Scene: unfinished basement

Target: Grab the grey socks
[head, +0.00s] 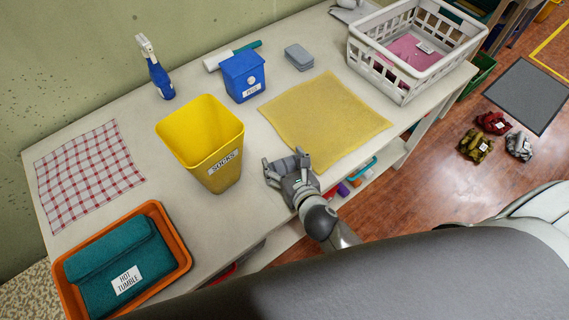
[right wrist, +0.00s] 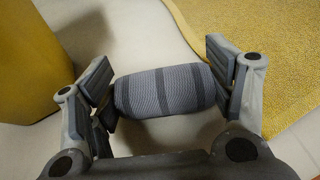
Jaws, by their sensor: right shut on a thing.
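The grey socks (right wrist: 165,92) show in the right wrist view as a rolled grey bundle with darker bands. My right gripper (right wrist: 165,85) is shut on them, with a finger pressed against each end of the roll. In the head view the right gripper (head: 286,164) is low over the white table, between the yellow bin and the yellow cloth. The socks are hard to make out there among the grey fingers. My left gripper is not in view.
A yellow bin (head: 201,135) labelled SOCKS stands left of the gripper. A yellow cloth (head: 325,115) lies to the right. A blue box (head: 243,76), spray bottle (head: 156,72), white basket (head: 372,72) and orange tray (head: 180,243) share the white table (head: 110,108). Labelled bundles (head: 476,147) lie on the floor.

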